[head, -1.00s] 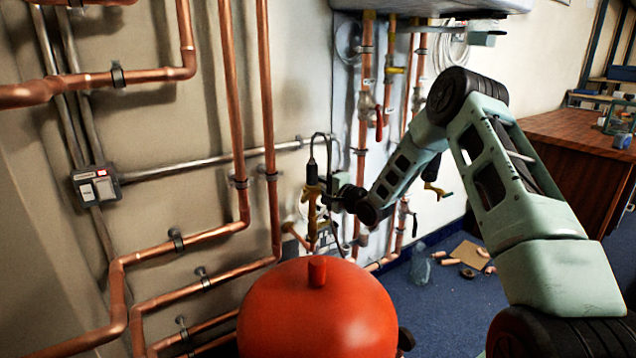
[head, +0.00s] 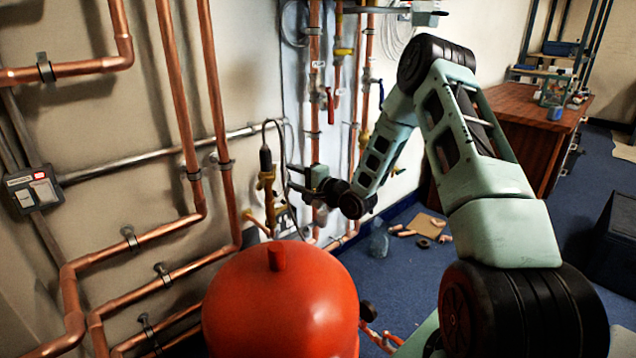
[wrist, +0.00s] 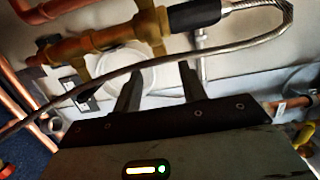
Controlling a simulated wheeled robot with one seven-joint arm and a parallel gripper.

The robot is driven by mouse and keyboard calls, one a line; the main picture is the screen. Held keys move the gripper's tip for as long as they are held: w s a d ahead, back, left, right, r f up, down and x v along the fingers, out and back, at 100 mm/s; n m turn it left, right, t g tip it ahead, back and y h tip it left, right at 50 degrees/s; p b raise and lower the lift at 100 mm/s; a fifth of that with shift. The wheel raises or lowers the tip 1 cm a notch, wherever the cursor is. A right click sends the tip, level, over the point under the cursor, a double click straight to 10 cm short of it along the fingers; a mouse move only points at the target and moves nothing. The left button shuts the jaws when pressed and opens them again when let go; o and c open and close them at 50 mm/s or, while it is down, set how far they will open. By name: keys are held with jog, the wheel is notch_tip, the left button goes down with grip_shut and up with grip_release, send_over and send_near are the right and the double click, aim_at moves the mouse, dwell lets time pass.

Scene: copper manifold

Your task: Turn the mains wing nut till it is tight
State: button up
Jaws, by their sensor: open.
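A brass fitting (head: 268,186) stands upright against the wall in the head view, with a black sleeve (head: 265,158) and a thin hose at its top. In the wrist view the fitting (wrist: 90,45) lies across the top, and the black sleeve (wrist: 195,16) joins a braided hose (wrist: 235,32). A brass cross-piece (wrist: 150,22) beside the sleeve looks like the wing nut; how tight it is cannot be told. My gripper (wrist: 160,72) is open and empty, its fingers pointing towards the fitting with the hose crossing near their tips. In the head view it is just right of the fitting.
A red vessel (head: 280,305) stands in front, below the fitting. Copper pipes (head: 222,130) run along the wall at left, and more pipes with valves stand behind my gripper. A wooden bench (head: 515,120) is at the back right. Pipe offcuts lie on the blue floor (head: 395,280).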

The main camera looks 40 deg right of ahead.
jog(key=s+d+p, duration=0.1)
jog(key=s, duration=0.8)
jog(key=shift+d, duration=0.35)
